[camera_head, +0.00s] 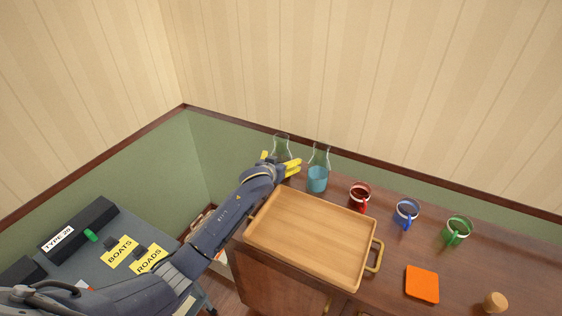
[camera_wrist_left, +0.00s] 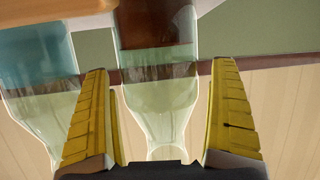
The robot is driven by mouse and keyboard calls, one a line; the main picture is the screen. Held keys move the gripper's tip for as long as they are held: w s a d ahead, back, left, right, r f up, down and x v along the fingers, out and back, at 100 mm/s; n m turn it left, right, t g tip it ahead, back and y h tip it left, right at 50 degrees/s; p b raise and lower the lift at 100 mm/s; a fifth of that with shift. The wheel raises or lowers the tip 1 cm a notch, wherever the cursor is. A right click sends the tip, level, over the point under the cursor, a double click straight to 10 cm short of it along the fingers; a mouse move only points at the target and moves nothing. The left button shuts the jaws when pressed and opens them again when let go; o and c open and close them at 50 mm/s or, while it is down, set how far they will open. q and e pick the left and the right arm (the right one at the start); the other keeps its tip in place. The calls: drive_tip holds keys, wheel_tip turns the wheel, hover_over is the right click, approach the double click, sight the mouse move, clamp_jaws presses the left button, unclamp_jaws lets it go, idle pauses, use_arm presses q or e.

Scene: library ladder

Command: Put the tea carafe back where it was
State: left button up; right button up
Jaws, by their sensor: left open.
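The tea carafe (camera_head: 281,146) is clear glass and stands at the back left of the wooden cabinet top. My gripper hides its lower part in the head view. In the left wrist view the tea carafe (camera_wrist_left: 158,95) appears upside down, with dark brown liquid in its wide part. My left gripper (camera_head: 279,161) is open, its yellow fingers on either side of the carafe, with gaps visible in the wrist view. A second carafe (camera_head: 317,178) with blue liquid stands just right of it; it also shows in the wrist view (camera_wrist_left: 45,70). My right gripper is out of view.
A wooden tray (camera_head: 310,240) with brass handles lies in front of the carafes. Red (camera_head: 360,195), blue (camera_head: 407,212) and green (camera_head: 458,230) mugs stand to the right. An orange square (camera_head: 422,284) and a cork-like stopper (camera_head: 495,302) lie nearer. The wall is close behind.

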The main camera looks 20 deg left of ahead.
use_arm(q)
drive_tip(key=shift+r, duration=0.15)
drive_tip(key=v, duration=1.2)
drive_tip(key=shift+s, duration=0.1)
